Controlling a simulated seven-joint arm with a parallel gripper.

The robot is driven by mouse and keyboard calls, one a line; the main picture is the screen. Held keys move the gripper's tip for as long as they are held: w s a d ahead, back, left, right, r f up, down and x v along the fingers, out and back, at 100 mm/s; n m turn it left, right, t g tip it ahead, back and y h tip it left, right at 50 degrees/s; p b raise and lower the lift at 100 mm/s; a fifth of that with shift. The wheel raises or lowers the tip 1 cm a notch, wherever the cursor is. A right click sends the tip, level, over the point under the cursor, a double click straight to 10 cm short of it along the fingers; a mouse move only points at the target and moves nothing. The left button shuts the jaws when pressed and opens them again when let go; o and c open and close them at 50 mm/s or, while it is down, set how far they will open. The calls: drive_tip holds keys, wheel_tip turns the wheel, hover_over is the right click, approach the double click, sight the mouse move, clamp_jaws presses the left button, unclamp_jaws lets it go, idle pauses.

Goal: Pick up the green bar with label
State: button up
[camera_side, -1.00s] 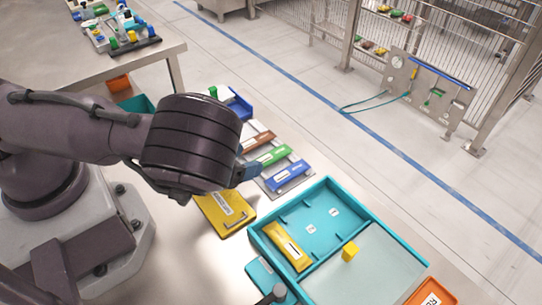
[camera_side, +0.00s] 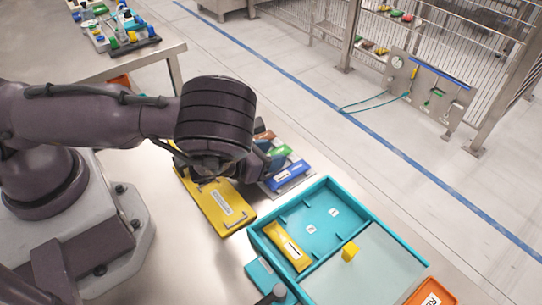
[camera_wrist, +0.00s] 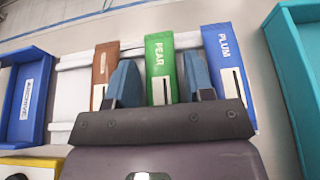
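The green bar (camera_wrist: 160,62), marked PEAR with a white label, lies between a brown bar (camera_wrist: 104,68) and a blue PLUM bar (camera_wrist: 228,65) on a pale rack (camera_wrist: 73,90). In the side view the green bar (camera_side: 281,152) is partly hidden by my wrist. My gripper (camera_wrist: 160,78) is open, with one blue finger on each side of the green bar in the wrist view. Gaps show between the fingers and the bar. Whether the fingertips are level with the bar or above it I cannot tell.
A yellow plate (camera_side: 222,205) lies near my wrist. A blue bin (camera_wrist: 22,98) stands left of the rack in the wrist view.

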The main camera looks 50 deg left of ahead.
drive_tip(key=c, duration=0.6)
